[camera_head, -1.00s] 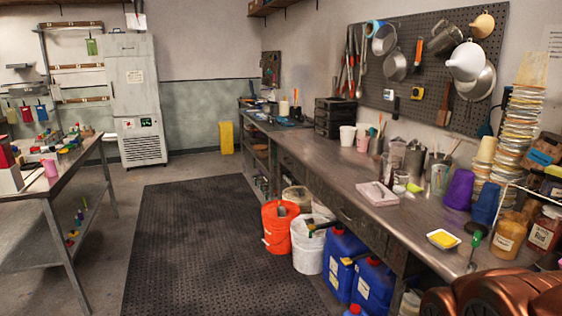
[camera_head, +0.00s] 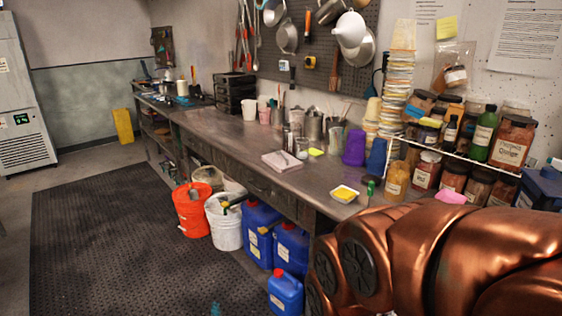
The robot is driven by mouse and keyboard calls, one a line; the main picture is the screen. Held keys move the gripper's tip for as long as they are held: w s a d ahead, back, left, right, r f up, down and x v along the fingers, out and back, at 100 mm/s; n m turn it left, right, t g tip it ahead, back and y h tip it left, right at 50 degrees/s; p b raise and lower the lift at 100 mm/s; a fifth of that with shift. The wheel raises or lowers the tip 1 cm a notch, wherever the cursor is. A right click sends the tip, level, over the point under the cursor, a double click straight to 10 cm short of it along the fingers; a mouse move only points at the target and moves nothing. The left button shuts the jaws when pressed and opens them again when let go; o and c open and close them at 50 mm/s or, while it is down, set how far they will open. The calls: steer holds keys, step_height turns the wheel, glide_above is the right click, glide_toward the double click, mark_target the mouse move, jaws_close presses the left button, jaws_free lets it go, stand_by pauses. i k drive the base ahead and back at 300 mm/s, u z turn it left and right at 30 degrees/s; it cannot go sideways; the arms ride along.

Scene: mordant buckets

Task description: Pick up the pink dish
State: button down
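A small pink dish (camera_head: 452,197) shows on the right part of the workbench (camera_head: 236,136), in front of the spice-like jars. Its lower part is hidden behind my copper-coloured arm, so its full shape is unclear. My arm fills the lower right of the head view. My gripper is not in view.
A yellow-filled white dish (camera_head: 345,194) sits near the bench's front edge. Labelled jars (camera_head: 396,180) stand close to the pink dish. Buckets (camera_head: 192,208) and blue jugs (camera_head: 286,291) stand on the floor along the bench. The dark floor mat (camera_head: 110,235) is clear.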

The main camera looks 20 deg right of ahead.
mark_target(450, 197)
steer(key=z, duration=1.15)
